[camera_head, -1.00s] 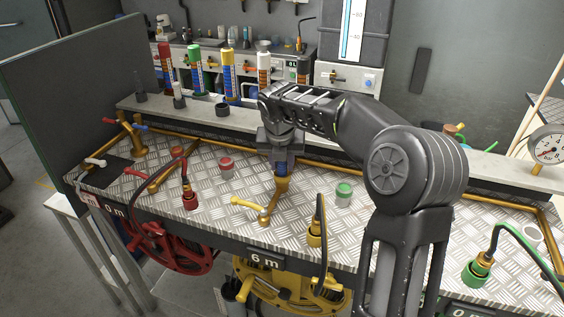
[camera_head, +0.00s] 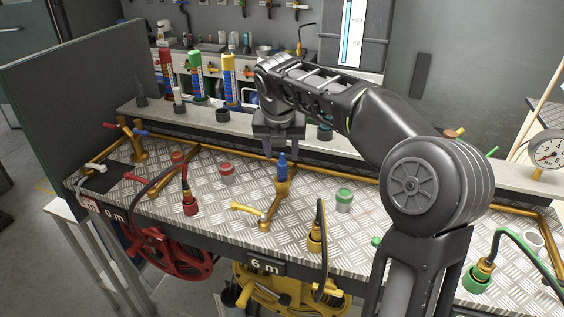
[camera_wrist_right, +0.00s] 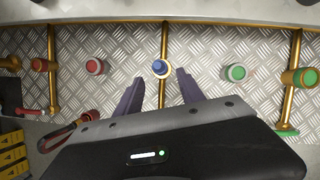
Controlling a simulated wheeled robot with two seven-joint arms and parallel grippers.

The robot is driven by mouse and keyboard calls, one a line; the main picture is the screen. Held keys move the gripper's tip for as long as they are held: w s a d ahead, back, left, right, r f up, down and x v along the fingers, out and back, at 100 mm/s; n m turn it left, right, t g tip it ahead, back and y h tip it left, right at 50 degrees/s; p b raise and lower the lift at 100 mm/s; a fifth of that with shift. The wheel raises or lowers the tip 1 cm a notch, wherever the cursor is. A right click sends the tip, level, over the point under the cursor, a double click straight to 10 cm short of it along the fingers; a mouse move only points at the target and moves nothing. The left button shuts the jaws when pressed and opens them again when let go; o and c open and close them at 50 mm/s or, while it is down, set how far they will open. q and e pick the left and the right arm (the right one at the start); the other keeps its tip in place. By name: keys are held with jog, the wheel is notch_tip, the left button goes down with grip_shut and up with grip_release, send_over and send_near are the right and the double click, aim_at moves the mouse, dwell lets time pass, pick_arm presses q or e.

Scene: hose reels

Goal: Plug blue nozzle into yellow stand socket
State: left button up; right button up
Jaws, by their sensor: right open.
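The blue nozzle (camera_head: 282,167) stands upright on top of the brass stand (camera_head: 281,187) in the middle of the bench, beside a valve with a yellow lever (camera_head: 245,208). Its lower end appears to sit in the stand's socket; the depth is hidden. My right gripper (camera_head: 282,152) is open and empty, just above the nozzle. In the right wrist view, the round blue end of the nozzle (camera_wrist_right: 160,68) shows between and slightly beyond the spread fingertips (camera_wrist_right: 160,78), touching neither. My left gripper is not in view.
A red-topped cup (camera_head: 227,173) stands left of the stand and a green-topped cup (camera_head: 344,196) right of it. A yellow hose end (camera_head: 315,238) stands at the front edge above the yellow reel (camera_head: 285,292). A raised shelf with colored bottles runs behind.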

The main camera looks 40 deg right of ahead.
jog(key=v, duration=0.4)
jog(key=shift+r, duration=0.1)
dwell(0.8)
